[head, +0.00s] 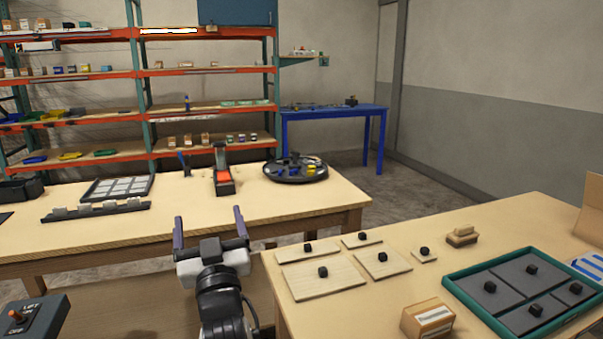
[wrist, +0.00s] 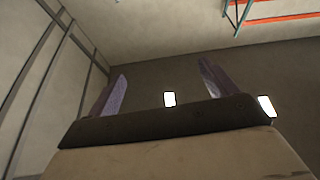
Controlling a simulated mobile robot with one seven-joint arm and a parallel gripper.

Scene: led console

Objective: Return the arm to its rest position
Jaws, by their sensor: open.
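My gripper (head: 209,228) is in the lower middle of the head view, with its two fingers spread apart and nothing between them. It is in front of the long wooden table (head: 290,211) and left of the right-hand wooden table (head: 480,225). In the wrist view my gripper (wrist: 160,88) also shows open and empty.
The right-hand table holds wooden plates with black knobs (head: 322,272), a green-rimmed tray (head: 462,292) and a small box (head: 427,318). A control box (head: 32,318) with an orange-tipped lever is at lower left. The long table carries a round black tray (head: 296,170).

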